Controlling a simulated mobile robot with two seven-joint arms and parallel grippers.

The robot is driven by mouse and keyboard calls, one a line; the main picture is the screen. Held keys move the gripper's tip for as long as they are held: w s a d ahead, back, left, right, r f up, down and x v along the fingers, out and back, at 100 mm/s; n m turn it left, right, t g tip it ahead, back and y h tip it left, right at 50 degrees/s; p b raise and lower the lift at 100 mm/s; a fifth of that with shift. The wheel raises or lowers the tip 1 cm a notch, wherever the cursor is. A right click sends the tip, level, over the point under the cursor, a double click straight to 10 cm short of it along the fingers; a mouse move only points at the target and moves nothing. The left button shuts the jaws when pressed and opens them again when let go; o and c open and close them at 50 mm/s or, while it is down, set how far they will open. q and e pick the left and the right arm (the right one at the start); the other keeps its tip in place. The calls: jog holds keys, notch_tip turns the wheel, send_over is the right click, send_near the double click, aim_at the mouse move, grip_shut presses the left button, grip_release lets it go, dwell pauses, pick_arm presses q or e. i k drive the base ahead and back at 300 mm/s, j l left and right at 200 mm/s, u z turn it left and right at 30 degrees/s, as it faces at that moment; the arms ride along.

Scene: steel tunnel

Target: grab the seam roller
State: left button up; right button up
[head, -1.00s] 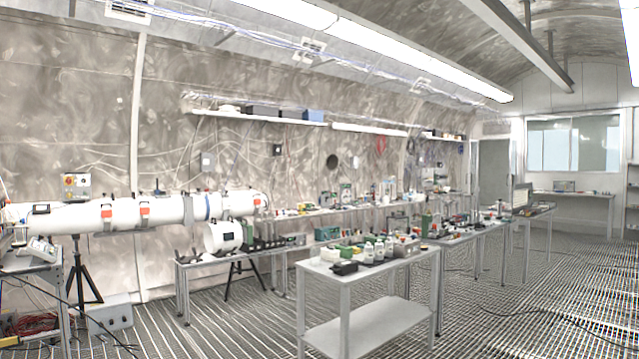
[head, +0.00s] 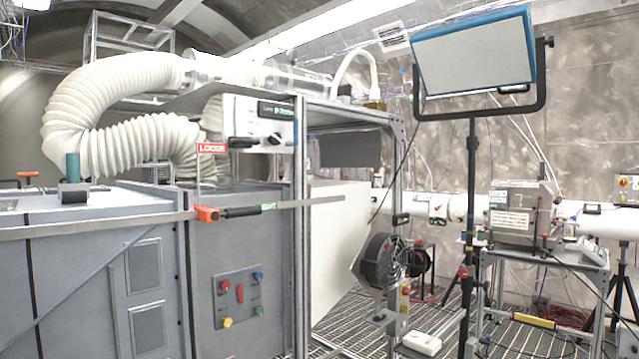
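I cannot make out a seam roller for certain in the head view. On top of the large grey cabinet (head: 90,275) at the left stands a small grey block with a teal upright cylinder (head: 73,167); I cannot tell what it is. A long metal bar with an orange block and black handle (head: 240,212) runs across the cabinet's front upper edge. Neither of my grippers is in view.
A thick white ribbed hose (head: 110,95) arches over the cabinet. A lamp panel on a stand (head: 472,55) rises at the middle right. A black fan (head: 383,262) stands low beside the cabinet. A cart with equipment (head: 540,255) is at the right. Grating floor shows between them.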

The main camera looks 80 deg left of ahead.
aim_at(73, 192)
jog(key=u, duration=1.25)
